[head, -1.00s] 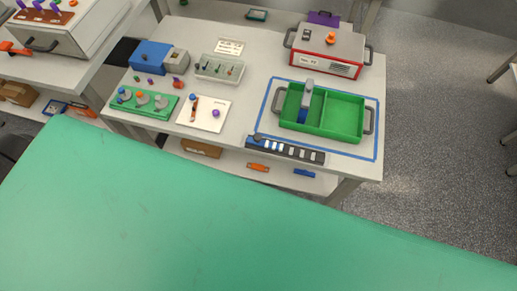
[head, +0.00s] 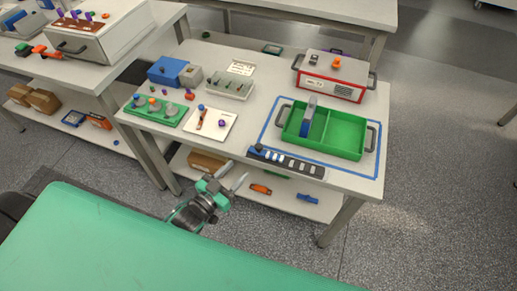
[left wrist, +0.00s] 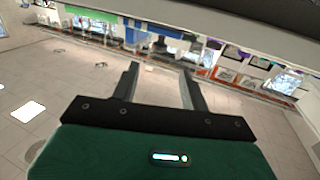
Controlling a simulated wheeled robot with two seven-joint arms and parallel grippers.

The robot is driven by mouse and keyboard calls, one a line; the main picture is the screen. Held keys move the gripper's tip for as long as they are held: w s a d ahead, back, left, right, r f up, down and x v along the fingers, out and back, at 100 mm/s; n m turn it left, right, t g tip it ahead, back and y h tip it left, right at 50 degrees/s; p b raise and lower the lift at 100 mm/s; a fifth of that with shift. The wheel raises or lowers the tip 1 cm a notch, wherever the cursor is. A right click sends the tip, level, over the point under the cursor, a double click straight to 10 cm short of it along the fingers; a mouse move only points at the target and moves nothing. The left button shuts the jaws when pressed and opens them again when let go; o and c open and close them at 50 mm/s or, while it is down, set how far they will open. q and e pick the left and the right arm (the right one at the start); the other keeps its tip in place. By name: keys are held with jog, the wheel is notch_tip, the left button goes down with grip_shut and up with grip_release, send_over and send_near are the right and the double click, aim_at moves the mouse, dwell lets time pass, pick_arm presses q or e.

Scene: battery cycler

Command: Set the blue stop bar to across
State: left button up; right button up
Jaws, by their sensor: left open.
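A blue upright piece with a grey top (head: 308,116) stands at the left part of the green tray (head: 345,136); it may be the blue stop bar, but its setting cannot be told. A white plate (head: 222,133) left of the tray carries a reddish bar with a blue end (head: 201,117) and a purple knob. My left gripper (head: 236,176) is open and empty in front of the table's front edge, below the tabletop and apart from these things. Its two fingers (left wrist: 158,80) stand apart in the left wrist view. My right gripper is not in view.
A dark strip with several light cells (head: 287,163) lies along the table's front edge. A green board with round parts (head: 157,110), a blue box (head: 167,70) and a red-and-white box (head: 331,76) stand on the table. A lower shelf (head: 318,205) holds orange and blue items.

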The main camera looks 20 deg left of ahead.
aim_at(256, 150)
pick_arm(q)
jog(key=p+x, duration=0.1)
jog(key=x, duration=1)
jog(key=shift+w+d+f, duration=0.1)
jog(key=shift+w+d, duration=0.1)
jog(key=shift+w, duration=0.5)
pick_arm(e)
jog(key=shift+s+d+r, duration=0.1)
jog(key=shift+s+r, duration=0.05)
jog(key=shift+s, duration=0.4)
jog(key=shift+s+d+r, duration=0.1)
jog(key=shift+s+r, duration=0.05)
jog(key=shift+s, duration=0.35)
pick_arm(q)
grip_shut()
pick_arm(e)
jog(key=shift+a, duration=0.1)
